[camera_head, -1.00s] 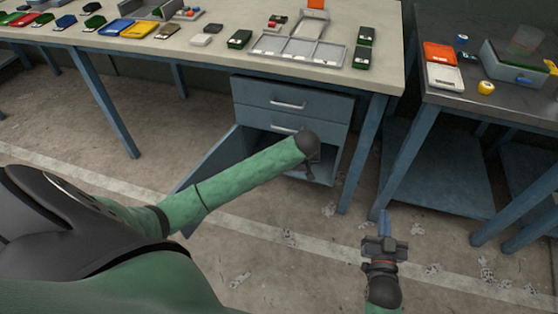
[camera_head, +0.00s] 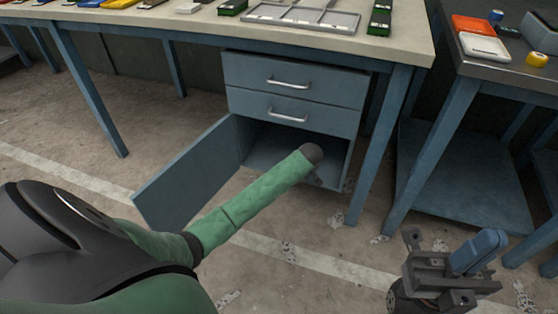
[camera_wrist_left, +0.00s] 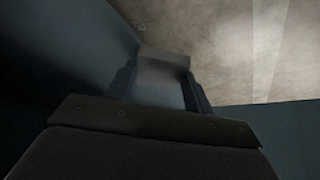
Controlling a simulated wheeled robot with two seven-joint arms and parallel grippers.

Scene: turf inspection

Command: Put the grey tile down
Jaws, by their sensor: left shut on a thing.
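The grey tile (camera_wrist_left: 163,70) is a flat, pale grey piece between the fingers of my left gripper (camera_wrist_left: 160,92) in the left wrist view. That gripper is shut on it. In the head view my left arm reaches into the open lower compartment of the blue cabinet (camera_head: 290,80). The tile is hidden there, and I cannot tell whether it touches the compartment floor (camera_head: 262,160). My right gripper (camera_head: 482,250) is at the lower right, over the floor, with its blue fingers close together and nothing seen between them.
The cabinet door (camera_head: 190,175) stands open to the left of my arm. Two drawers above the compartment are shut. The workbench (camera_head: 395,50) is overhead, with a grey divided tray (camera_head: 300,27) on it. A second table (camera_head: 500,75) stands at the right.

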